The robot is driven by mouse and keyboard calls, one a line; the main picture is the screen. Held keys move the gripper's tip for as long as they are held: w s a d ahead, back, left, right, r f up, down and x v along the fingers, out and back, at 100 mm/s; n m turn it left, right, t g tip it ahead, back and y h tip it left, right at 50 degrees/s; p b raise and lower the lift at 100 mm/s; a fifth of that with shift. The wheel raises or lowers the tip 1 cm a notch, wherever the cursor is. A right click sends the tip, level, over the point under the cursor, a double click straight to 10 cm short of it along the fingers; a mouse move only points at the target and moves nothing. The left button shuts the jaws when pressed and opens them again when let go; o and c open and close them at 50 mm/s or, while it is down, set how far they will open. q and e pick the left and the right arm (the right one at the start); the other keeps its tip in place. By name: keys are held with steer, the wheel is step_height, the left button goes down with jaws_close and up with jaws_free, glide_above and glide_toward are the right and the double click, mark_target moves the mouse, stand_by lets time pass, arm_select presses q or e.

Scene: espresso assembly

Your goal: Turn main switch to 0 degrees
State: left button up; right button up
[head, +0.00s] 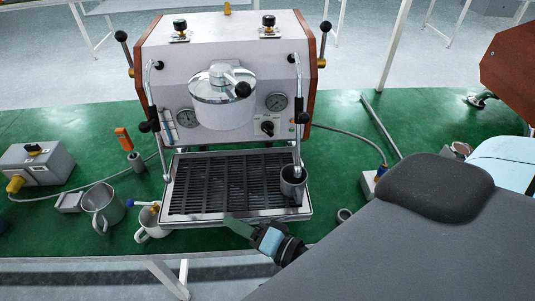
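The espresso machine (222,50) stands on the green table, with a white body and brown side panels. The knob's exact angle is too small to read. My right gripper (245,232) is in front of the drip tray's front edge, below and well apart from the knob. Its fingers are partly hidden and I cannot tell whether they are open. My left gripper is not in view.
A metal cup (293,184) stands at the drip tray's (236,216) right end, below the right steam wand. Metal pitchers (102,207) and (150,223) stand to the left, near a grey box (38,166). A cable runs right of the machine. My grey arm covers the lower right.

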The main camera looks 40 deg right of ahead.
steer(key=w+d+r+m+t+h, duration=0.55)
steer(key=w+d+m+h, duration=0.2)
steer(key=m, duration=0.45)
steer(key=m+g+h, duration=0.6)
steer(key=m+h, duration=0.3)
steer(key=m, duration=0.4)
glide_toward(267, 132)
steer(key=x, duration=0.7)
steer(key=shift+r, duration=0.1)
steer(key=shift+w+d, duration=0.35)
steer(key=shift+w, duration=0.25)
steer(key=shift+c, duration=0.2)
